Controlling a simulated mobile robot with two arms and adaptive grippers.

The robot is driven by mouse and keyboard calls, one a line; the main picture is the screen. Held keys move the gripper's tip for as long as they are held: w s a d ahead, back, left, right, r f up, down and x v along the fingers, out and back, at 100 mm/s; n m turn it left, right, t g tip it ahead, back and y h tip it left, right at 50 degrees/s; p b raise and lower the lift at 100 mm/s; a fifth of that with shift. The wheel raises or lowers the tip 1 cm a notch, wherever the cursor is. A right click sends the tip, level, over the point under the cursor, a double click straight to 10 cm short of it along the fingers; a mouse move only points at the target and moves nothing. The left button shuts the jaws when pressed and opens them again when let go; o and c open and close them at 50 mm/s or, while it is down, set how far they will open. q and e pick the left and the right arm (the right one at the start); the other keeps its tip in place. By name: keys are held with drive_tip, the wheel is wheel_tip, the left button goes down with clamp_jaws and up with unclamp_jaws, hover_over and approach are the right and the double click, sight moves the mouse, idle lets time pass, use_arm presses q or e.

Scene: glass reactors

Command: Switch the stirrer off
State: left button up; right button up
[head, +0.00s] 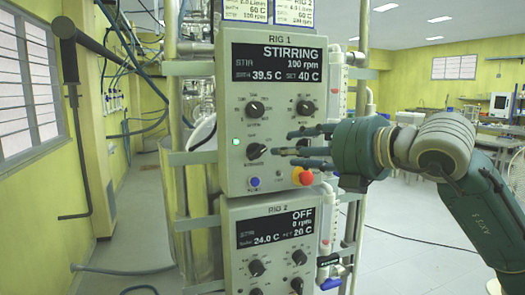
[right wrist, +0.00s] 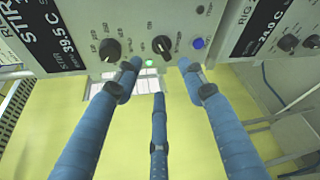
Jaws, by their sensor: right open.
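The grey RIG 1 panel (head: 226,110) has a screen (head: 276,63) reading STIRRING, 100 rpm, bath 39.5 C, set 40 C. Its lower-left black knob (head: 256,150) has a lit green lamp (head: 236,142) beside it. My right gripper (head: 288,148) is open and empty, its three fingers pointing left at this knob from the right. In the right wrist view, the knob (right wrist: 161,44) shows just beyond and between the two upper fingertips (right wrist: 158,70); no contact is visible. The fingers hide the lower-right part of the panel. My left gripper is not in view.
A red stop button (head: 303,176) and a blue button (head: 254,181) sit just below the fingers. Two more knobs are above. The RIG 2 panel (head: 229,240) below reads OFF, 0 rpm. Pipes and a valve stand at the panels' right edge.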

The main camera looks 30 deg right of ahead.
sight(258, 152)
drive_tip(key=p+x, duration=0.7)
drive_tip(key=x, duration=0.2)
drive_tip(key=shift+w+r+p, duration=0.1)
drive_tip(key=shift+r+p, duration=0.1)
drive_tip(key=shift+p, duration=0.1)
drive_tip(key=shift+w+a+f+p, duration=0.15)
drive_tip(key=shift+w+f+p, duration=0.3)
drive_tip(key=shift+w, duration=0.3)
drive_tip(key=shift+s+f, duration=0.1)
drive_tip(key=shift+s, duration=0.05)
clamp_jaws()
